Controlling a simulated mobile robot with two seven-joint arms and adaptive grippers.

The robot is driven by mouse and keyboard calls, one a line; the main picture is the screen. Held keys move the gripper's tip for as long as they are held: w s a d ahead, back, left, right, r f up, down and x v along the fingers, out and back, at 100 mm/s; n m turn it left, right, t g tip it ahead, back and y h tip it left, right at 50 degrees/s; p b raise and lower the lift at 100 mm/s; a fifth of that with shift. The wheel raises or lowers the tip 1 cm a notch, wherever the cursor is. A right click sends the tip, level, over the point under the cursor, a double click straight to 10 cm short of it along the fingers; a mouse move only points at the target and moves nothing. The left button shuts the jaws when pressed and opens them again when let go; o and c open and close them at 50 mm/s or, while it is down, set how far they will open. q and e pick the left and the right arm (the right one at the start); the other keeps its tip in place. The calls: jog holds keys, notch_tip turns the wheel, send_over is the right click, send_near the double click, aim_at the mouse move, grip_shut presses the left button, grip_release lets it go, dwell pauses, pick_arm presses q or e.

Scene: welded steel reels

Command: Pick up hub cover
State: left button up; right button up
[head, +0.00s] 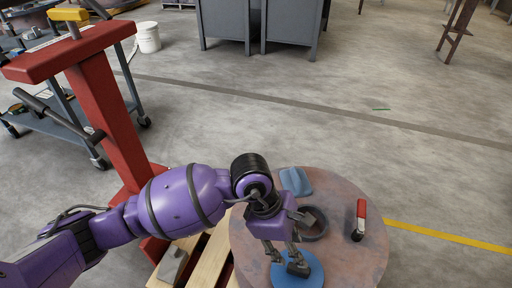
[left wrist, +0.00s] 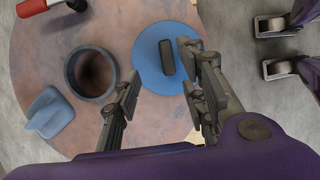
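The hub cover appears to be the flat blue disc (head: 312,276) with a dark raised handle, lying on the round rusty reel flange (head: 258,248). In the left wrist view the blue disc (left wrist: 150,48) lies beyond my fingers, its handle (left wrist: 167,60) near its middle. My left gripper (head: 287,262) is over the disc in the head view and partly hides it. In the left wrist view the fingers of my left gripper (left wrist: 163,82) are spread with nothing between them. Whether a fingertip touches the disc is unclear. My right gripper is not in view.
A dark open hub ring (head: 321,232) stands beside the disc on the flange. A blue-grey block (head: 296,181) and a red-handled tool (head: 360,217) also lie there. A red steel post (head: 108,115) and a cart (head: 70,125) stand left.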

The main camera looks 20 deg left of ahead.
aim_at(298, 272)
pick_arm(q)
jog(key=b+x, duration=0.1)
jog(key=x, duration=0.1)
jog(key=b+x, duration=0.1)
jog(key=x, duration=0.2)
jog(key=b+x, duration=0.1)
jog(key=x, duration=0.1)
jog(key=shift+s+f, duration=0.4)
jog(key=shift+f, duration=0.05)
jog(key=shift+r, duration=0.1)
grip_shut()
